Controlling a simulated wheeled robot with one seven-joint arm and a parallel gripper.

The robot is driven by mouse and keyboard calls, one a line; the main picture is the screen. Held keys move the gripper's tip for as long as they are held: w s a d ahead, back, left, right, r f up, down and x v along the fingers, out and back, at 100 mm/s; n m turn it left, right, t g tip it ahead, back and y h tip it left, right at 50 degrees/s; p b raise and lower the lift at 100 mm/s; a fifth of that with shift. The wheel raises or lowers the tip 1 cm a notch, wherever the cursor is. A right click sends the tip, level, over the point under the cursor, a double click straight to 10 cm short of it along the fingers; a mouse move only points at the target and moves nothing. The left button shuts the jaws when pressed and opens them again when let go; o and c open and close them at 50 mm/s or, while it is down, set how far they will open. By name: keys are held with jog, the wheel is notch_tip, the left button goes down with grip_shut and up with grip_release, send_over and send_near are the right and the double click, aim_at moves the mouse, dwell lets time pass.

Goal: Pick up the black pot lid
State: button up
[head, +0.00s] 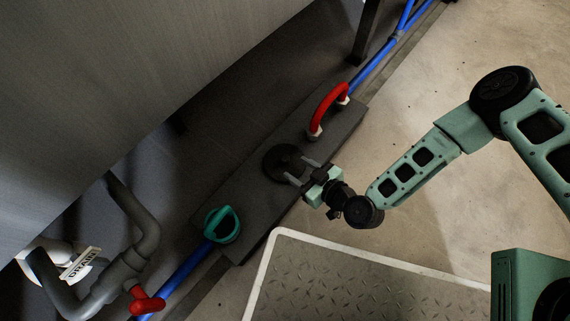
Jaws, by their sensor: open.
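The black pot lid (278,163) is a dark round disc lying on a dark grey slab (225,178) near the middle of the head view. My gripper (301,172) reaches in from the right, low over the slab. Its two fingers are apart, with their tips at the lid's right side. I cannot tell whether the fingers touch the lid. The gripper holds nothing that I can see.
A red handle (328,110) stands on the slab above the lid, and a teal-handled item (222,224) is at its lower left. Grey pipes (130,255) with a red valve (147,301) lie at left. A large grey tank wall (130,60) overhangs. A white-edged tread plate (340,285) lies below.

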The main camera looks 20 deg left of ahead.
aim_at(288, 161)
jog(key=b+x, duration=0.4)
jog(key=x, duration=0.1)
jog(key=shift+w+d+f, duration=0.2)
jog(key=shift+d+f, duration=0.05)
jog(key=shift+w+a, duration=0.15)
jog(key=shift+a, duration=0.15)
jog(key=shift+r, duration=0.1)
jog(key=c, duration=1.1)
